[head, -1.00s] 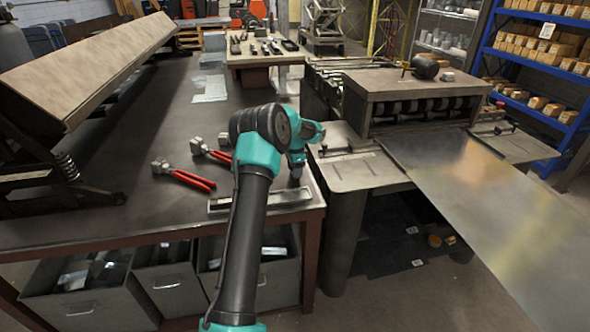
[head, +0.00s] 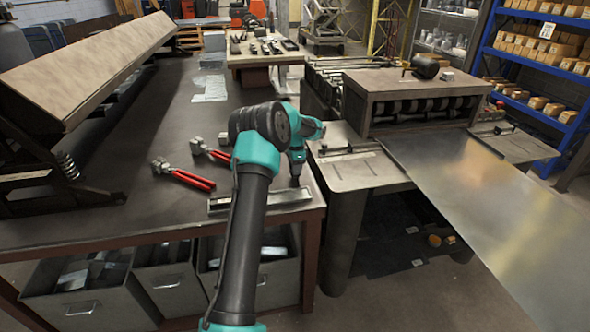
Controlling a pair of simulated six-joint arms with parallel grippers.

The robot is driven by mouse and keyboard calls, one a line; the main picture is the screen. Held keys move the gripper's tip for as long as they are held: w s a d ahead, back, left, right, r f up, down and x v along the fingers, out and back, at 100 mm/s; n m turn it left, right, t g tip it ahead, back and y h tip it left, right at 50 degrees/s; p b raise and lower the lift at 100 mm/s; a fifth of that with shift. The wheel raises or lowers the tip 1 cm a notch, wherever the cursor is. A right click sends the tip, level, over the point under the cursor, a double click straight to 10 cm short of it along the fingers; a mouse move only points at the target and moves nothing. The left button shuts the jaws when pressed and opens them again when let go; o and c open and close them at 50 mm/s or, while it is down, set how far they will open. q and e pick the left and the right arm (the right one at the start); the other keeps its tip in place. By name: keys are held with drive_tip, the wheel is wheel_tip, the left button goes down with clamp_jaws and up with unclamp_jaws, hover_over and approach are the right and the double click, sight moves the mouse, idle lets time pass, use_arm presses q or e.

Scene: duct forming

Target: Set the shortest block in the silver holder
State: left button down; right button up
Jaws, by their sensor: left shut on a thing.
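A long, shallow silver holder (head: 285,198) lies along the front right edge of the dark workbench, with its left part behind my arm. My left gripper (head: 296,180) points down just above and behind the holder's right end. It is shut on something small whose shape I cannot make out. No separate block can be clearly picked out on the bench. My right gripper is out of view.
Red-handled pliers (head: 190,179) and a second similar tool (head: 212,152) lie left of my arm. A long sheet bender (head: 85,70) stands at the left. A roller machine (head: 415,100) with a metal sheet (head: 490,210) stands at the right.

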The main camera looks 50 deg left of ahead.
use_arm(q)
drive_tip(key=shift+r, duration=4)
drive_tip(key=shift+d, duration=0.1)
